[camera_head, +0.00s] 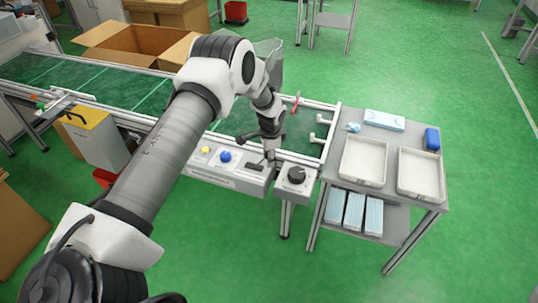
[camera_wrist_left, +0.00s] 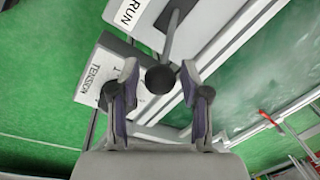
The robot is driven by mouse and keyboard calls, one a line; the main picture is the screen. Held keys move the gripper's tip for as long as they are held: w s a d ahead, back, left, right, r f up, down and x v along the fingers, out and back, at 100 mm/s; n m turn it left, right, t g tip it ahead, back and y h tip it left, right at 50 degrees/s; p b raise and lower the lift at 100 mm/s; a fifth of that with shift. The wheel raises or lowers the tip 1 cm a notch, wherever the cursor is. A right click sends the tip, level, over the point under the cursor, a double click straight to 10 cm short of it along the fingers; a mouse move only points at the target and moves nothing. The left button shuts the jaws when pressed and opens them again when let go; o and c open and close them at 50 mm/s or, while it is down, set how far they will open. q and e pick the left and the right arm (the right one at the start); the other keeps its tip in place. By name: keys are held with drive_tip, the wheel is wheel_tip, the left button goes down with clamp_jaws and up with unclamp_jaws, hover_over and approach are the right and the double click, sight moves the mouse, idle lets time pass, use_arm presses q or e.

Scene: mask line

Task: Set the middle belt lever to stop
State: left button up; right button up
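The belt lever is a grey rod with a round black knob (camera_wrist_left: 160,79), seen in the left wrist view. Its rod rises from a dark slot beside a white RUN label (camera_wrist_left: 130,14). My left gripper (camera_wrist_left: 160,84) is open, with a fingertip on each side of the knob and visible gaps. In the head view, my left gripper (camera_head: 269,155) points down over the grey control box (camera_head: 225,178), near the black lever plate (camera_head: 255,167). The gripper partly hides the lever there, and its exact setting cannot be told. My right gripper is not in view.
The box also has a yellow button (camera_head: 205,149) and a blue button (camera_head: 225,156). A black rotary knob (camera_head: 297,175) sits on a separate box to the right. The conveyor (camera_head: 153,98) runs behind. A grey side table (camera_head: 375,137) holds white trays (camera_head: 365,181).

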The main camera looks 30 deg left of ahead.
sight(256, 165)
use_arm(q)
clamp_jaws()
drive_tip(key=a+h+b, duration=0.1)
drive_tip(key=b, duration=0.1)
drive_tip(key=a+h+b, duration=0.1)
drive_tip(key=b, duration=0.2)
drive_tip(key=a+t+h+b, duration=0.1)
drive_tip(key=b, duration=0.2)
drive_tip(key=shift+s+a+r+h, duration=0.2)
drive_tip(key=shift+s+r+h, duration=0.15)
drive_tip(key=shift+h, duration=0.05)
drive_tip(key=shift+s+a+r+h+b, duration=0.15)
drive_tip(key=shift+a+r+h+b, duration=0.15)
drive_tip(key=shift+a+h+b, duration=0.15)
drive_tip(key=shift+a+r, duration=0.15)
drive_tip(key=shift+a, duration=0.15)
drive_tip(key=shift+s+a, duration=0.1)
drive_tip(key=shift+a, duration=0.1)
drive_tip(key=shift+o, duration=2.4)
unclamp_jaws()
